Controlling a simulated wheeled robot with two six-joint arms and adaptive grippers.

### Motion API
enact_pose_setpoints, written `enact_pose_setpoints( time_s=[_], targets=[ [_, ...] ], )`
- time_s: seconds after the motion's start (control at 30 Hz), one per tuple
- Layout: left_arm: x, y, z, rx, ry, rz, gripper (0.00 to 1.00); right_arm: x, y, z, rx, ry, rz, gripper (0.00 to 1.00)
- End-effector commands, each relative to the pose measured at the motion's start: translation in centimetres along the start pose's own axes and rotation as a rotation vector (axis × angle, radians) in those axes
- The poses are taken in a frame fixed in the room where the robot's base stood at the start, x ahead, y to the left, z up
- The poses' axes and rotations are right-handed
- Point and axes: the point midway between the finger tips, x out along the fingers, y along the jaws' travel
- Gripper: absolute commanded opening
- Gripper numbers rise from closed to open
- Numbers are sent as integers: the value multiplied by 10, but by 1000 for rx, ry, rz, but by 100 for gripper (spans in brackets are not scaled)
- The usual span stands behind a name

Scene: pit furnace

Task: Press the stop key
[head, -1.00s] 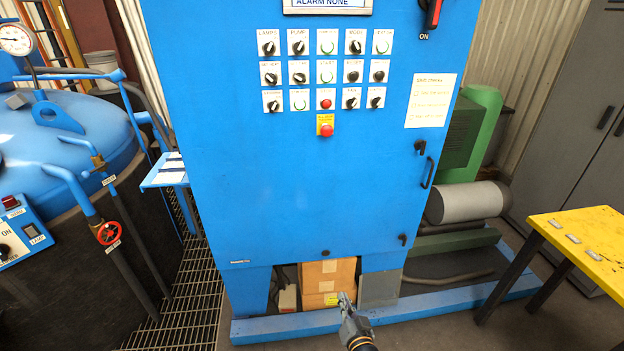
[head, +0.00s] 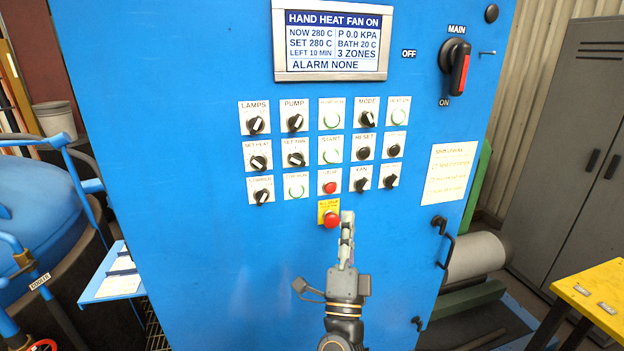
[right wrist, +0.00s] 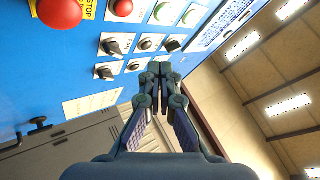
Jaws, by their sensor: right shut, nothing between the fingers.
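The stop key (head: 330,187) is a small red round button under a STOP label, in the lowest row of the blue cabinet's panel. It also shows at the top of the right wrist view (right wrist: 122,8). My right gripper (head: 347,218) is shut and empty, pointing up in front of the panel. In the head view its tips lie below and slightly right of the stop key, beside the larger red mushroom button (head: 331,222) on its yellow plate. That button also shows in the right wrist view (right wrist: 60,12). I see no contact with the key. My left gripper is out of view.
Black knobs and green-ringed buttons surround the stop key, with the FAN knob (head: 361,185) just to its right. A display (head: 332,44) sits above. A main switch (head: 455,70) and door handle (head: 443,240) stick out at right. A yellow table (head: 594,290) stands lower right.

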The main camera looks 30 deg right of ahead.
Motion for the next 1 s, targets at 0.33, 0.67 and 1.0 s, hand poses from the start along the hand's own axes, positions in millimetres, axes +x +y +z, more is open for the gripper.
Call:
enact_pose_setpoints(
  time_s=[0.33,0.67,1.0],
  targets=[
    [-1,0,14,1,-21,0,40,2,-6,-6,14,19,-7,0],
    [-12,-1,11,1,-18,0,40,22,4,7,14,16,-11,0],
    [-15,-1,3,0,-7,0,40,54,30,31,14,17,-8,0]
  ],
)
